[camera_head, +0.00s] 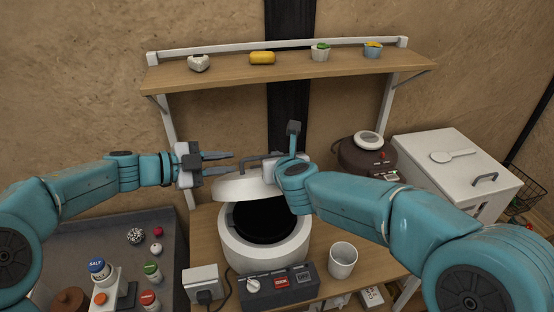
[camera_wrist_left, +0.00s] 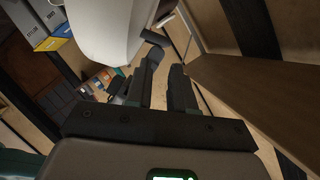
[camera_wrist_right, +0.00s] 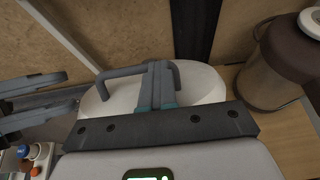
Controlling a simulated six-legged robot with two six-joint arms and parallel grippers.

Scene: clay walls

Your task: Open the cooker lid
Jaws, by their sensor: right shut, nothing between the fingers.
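The cooker (camera_head: 264,238) is a round white pot on the wooden counter, with its dark inside showing. Its white lid (camera_head: 236,188) stands raised and tilted at the back of the opening; it also shows in the right wrist view (camera_wrist_right: 108,98) with a grey bar handle (camera_wrist_right: 114,73). My right gripper (camera_wrist_right: 157,70) is shut and empty, its fingers in front of the lid, overlapping the handle in that view; I cannot tell if they touch. My right wrist hides these fingers in the head view. My left gripper (camera_head: 232,163) is open and empty, left of the handle and above the lid.
A control box (camera_head: 278,286) and a white mug (camera_head: 343,260) stand in front of the cooker. A brown pot (camera_head: 366,160) and a white box (camera_head: 452,176) stand right. A wooden shelf (camera_head: 285,70) runs above; jars, including a salt jar (camera_head: 98,270), stand lower left.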

